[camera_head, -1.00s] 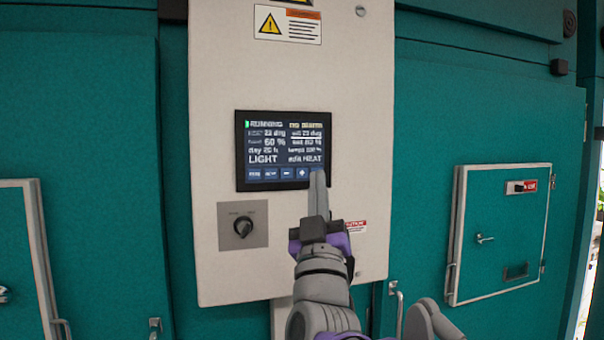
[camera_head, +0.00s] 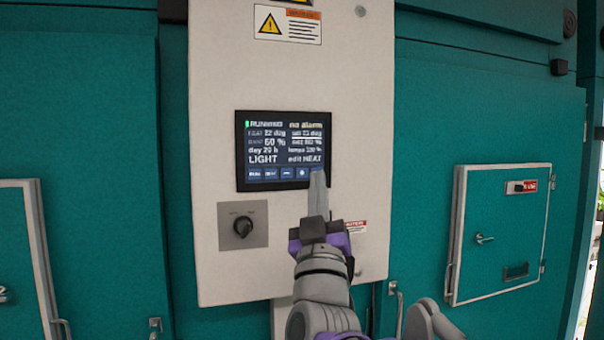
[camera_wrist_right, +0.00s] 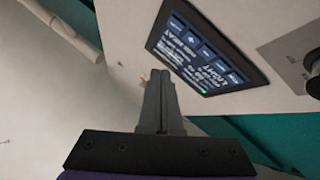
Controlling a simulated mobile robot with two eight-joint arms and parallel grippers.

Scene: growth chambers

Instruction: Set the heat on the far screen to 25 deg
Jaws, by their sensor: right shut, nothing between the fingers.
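The screen (camera_head: 283,150) is a dark panel on a pale control cabinet. It reads RUNNING, no alarm, LIGHT and edit HEAT. The heat line at left seems to read 22 deg; the set value at upper right is small and blurred, perhaps 23 deg. A row of blue buttons runs along its bottom edge. My right gripper (camera_head: 318,180) is shut and empty, its fingertips at the lower right corner of the screen, over the end of the button row. I cannot tell if they touch. The right wrist view shows the closed fingers (camera_wrist_right: 160,80) beside the screen (camera_wrist_right: 205,55). My left gripper is out of view.
A rotary knob (camera_head: 243,227) on a grey plate sits below the screen. A warning label (camera_head: 287,24) is above. Teal chamber walls stand on both sides. A small hatch with a handle (camera_head: 484,239) is at right.

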